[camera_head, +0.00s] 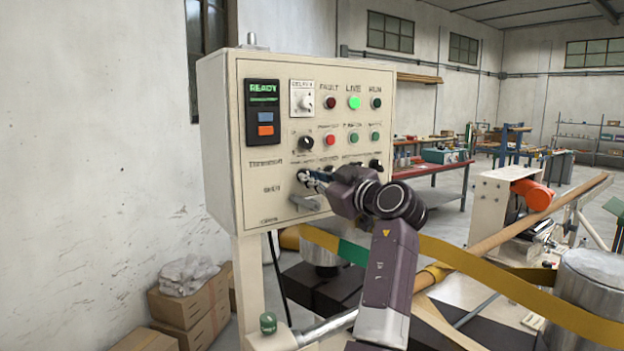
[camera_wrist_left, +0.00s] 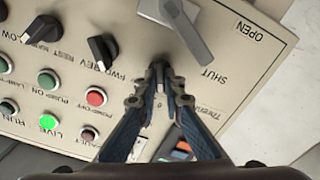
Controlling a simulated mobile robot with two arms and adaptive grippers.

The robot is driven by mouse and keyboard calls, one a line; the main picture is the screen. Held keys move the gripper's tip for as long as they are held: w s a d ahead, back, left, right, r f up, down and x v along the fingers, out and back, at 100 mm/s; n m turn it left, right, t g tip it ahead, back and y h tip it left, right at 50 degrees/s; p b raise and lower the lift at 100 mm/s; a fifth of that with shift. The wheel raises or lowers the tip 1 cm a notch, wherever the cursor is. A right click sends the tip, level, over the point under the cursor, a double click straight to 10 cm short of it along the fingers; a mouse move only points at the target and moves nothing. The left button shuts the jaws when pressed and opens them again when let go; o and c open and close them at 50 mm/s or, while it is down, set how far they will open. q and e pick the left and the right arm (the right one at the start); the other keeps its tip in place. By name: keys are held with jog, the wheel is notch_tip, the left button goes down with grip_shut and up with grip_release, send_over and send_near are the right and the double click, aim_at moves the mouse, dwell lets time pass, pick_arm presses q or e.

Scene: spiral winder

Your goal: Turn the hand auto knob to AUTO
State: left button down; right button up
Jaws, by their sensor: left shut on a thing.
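The pale control panel (camera_head: 270,200) faces me at the middle left in the head view. My left gripper (camera_head: 312,177) reaches it from the right, at the left end of the lower knob row. In the left wrist view, which looks at the panel upside down, my left gripper (camera_wrist_left: 168,82) has its fingertips closed around a small dark knob (camera_wrist_left: 157,68). The fingers hide most of this knob and its surrounding labels, so I cannot read its name or setting. My right gripper is not in view.
Beside the held knob is a black FWD REV knob (camera_wrist_left: 102,48). A grey lever (camera_wrist_left: 185,30) marked OPEN and SHUT is close by; it also shows in the head view (camera_head: 305,203). The LIVE lamp (camera_head: 354,103) is lit green. A yellow strip (camera_head: 480,285) runs right.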

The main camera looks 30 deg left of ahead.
pick_arm(q)
jog(key=m+p, duration=0.1)
jog(key=m, duration=1.1)
jog(key=shift+w+r+p, duration=0.15)
jog(key=shift+w+p, duration=0.05)
jog(key=shift+p, duration=0.15)
dwell(0.4)
jog(key=c, duration=2)
grip_release()
jog(key=shift+d, duration=0.1)
jog(key=shift+c, duration=0.2)
jog(key=shift+d, duration=0.1)
jog(key=v, duration=1.1)
jog(key=shift+s+d, duration=0.15)
jog(key=shift+d, duration=0.2)
